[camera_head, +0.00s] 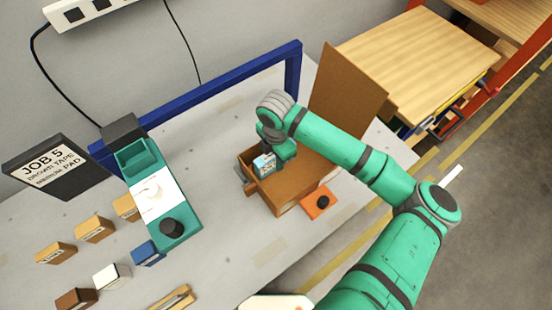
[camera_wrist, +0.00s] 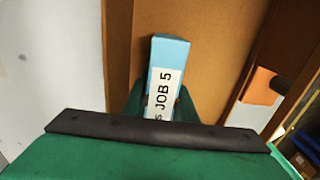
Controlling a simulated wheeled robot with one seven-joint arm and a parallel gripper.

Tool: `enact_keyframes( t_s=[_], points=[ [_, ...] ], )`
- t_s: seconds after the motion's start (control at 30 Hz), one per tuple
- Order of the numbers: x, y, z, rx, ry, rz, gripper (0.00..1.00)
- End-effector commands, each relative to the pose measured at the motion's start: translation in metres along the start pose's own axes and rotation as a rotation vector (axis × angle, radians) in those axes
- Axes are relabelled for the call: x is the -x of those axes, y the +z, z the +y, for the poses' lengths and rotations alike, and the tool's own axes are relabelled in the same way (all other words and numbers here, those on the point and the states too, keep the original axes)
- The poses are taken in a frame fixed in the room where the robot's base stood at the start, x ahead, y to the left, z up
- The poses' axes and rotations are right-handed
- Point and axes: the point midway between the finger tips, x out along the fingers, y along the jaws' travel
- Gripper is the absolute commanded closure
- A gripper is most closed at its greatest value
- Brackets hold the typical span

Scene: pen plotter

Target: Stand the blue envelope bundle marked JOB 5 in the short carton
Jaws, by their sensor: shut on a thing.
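The blue bundle (camera_head: 264,165) is upright in the head view, at the left end of the open brown carton (camera_head: 283,196). In the wrist view the bundle (camera_wrist: 167,52) shows a blue top and a white label reading JOB 5, with brown cardboard around it. My gripper (camera_wrist: 160,105) is shut on the bundle, one green finger on each side. In the head view my gripper (camera_head: 276,155) reaches down into the carton's opening from above. The bundle's lower end is hidden, so I cannot tell whether it touches the carton's floor.
A tall brown cardboard panel (camera_head: 347,92) rises behind the carton. An orange block with a black knob (camera_head: 321,201) sits at its front right. A teal device (camera_head: 160,195), a JOB 5 sign (camera_head: 48,166) and several small blocks (camera_head: 94,229) stand to the left.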

Motion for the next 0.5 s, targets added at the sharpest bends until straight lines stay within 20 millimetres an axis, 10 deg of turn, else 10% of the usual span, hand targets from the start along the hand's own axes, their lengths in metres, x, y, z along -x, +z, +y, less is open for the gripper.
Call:
enact_keyframes(
  t_s=[0.37,0.4,0.5],
  points=[
    [-0.0048,0.0005,-0.0002,-0.001,0.001,0.0,1.0],
    [-0.0047,0.0007,-0.0002,-0.001,0.001,-0.001,0.68],
    [-0.0046,0.0006,-0.0002,-0.001,0.001,-0.001,0.56]
  ],
)
